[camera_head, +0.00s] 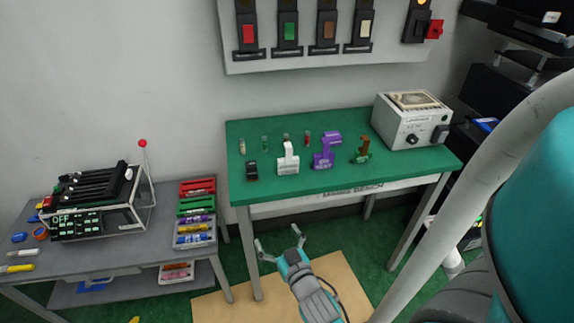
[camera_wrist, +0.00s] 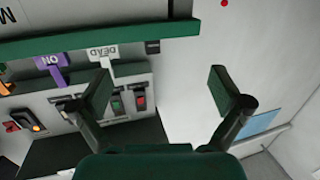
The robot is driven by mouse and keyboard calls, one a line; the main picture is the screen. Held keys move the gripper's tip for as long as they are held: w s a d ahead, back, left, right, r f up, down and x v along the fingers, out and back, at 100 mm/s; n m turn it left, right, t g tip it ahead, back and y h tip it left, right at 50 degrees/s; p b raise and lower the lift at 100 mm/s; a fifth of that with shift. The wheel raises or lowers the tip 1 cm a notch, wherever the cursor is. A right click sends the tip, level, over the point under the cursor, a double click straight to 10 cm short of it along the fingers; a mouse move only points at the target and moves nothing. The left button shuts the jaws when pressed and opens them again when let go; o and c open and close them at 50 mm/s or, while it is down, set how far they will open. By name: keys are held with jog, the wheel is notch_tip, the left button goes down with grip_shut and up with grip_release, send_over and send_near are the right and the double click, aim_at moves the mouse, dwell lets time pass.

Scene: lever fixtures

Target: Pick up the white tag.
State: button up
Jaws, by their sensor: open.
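The white tag (camera_head: 288,161) stands upright near the front edge of the green bench (camera_head: 225,205), between a black piece and a purple tag. In the wrist view, which is upside down, the white tag (camera_wrist: 93,54) shows the word DEAD and is partly hidden by the left finger. My gripper (camera_head: 278,239) is open and empty, in front of the bench and apart from the tag. In the wrist view its fingers (camera_wrist: 160,88) are spread wide with nothing between them.
On the bench, a black piece (camera_head: 251,171) is left of the tag; a purple tag (camera_head: 323,157) and a green-brown piece (camera_head: 362,152) are right. Several small vials stand behind. A grey box (camera_head: 411,128) sits at the right end. A switch panel (camera_head: 300,58) hangs above.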

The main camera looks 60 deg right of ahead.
aim_at(289, 164)
jog(key=w+d+r+m+h, duration=0.1)
jog(key=d, duration=0.4)
jog(key=d+r+m+g+h, duration=0.1)
jog(key=d+r, duration=0.1)
jog(key=d, duration=0.3)
jog(key=w+d+r+m+g+h, duration=0.1)
jog(key=d+r+h, duration=0.1)
jog(key=d, duration=0.3)
jog(key=shift+w, duration=0.3)
jog(key=x, duration=0.4)
jog(key=shift+d, duration=0.15)
jog(key=shift+x, duration=3.1)
jog(key=shift+s, duration=0.2)
jog(key=c, duration=1.2)
